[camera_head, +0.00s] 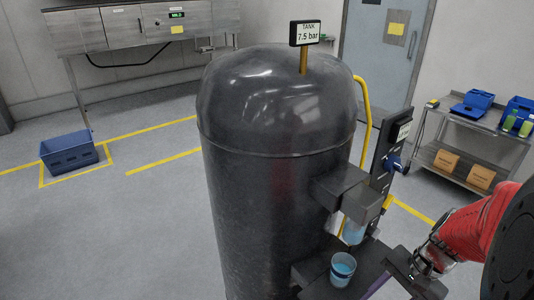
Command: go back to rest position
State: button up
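My gripper (420,275) is at the lower right, at the end of my red and black arm. It is beside the dark lower shelf of the filler, to the right of a cup with blue contents (342,268). The cup stands upright on that shelf, apart from my gripper. My gripper's fingers are partly hidden and too small to tell whether they are open or shut. The filler head (346,190) juts from a dark tank (270,170), with a bluish translucent part (354,230) below it.
A cart (470,150) with blue boxes and cartons stands at the right. A blue crate (69,151) sits on the floor at the left. The floor at the left is mostly clear.

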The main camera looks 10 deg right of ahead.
jog(key=a+r+n+t+h, duration=0.4)
jog(key=a+r+n+t, duration=0.1)
jog(key=a+r+n, duration=0.7)
notch_tip(320, 180, up, 4)
jog(key=a, duration=0.2)
jog(key=shift+w+a+r, duration=0.2)
jog(key=shift+a+r, duration=0.05)
jog(key=shift+a, duration=0.15)
dwell(1.0)
